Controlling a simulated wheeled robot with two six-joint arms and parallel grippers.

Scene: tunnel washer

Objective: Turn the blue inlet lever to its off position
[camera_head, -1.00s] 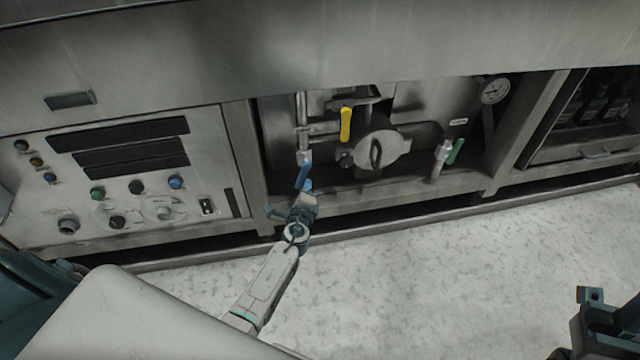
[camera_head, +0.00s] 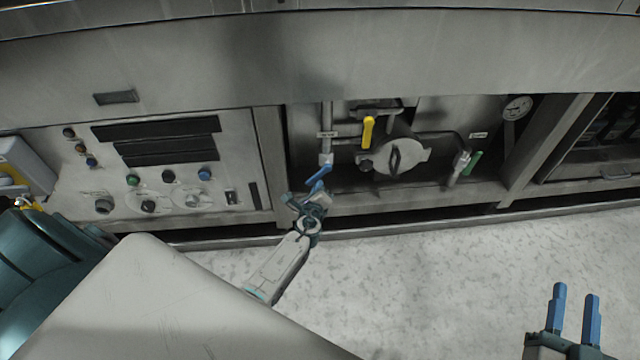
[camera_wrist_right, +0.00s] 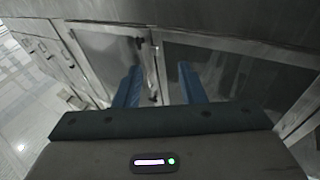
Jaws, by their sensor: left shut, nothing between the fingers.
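The blue inlet lever (camera_head: 319,176) is on a vertical pipe in the recess at the centre of the head view. It slants down and to the left from its pivot. My left gripper (camera_head: 315,190) is just below the lever, shut and with nothing held. Its fingertips are close to the lever's lower part; I cannot tell whether they touch it. My right gripper (camera_head: 575,292) is open and empty above the floor at the lower right. Its two blue fingers also show apart in the right wrist view (camera_wrist_right: 160,85).
A yellow lever (camera_head: 368,132) and a round hatch (camera_head: 410,156) are right of the blue lever. A green-handled valve (camera_head: 473,163) and a gauge (camera_head: 517,107) are further right. A control panel (camera_head: 170,180) is at the left. The floor (camera_head: 430,270) in front is clear.

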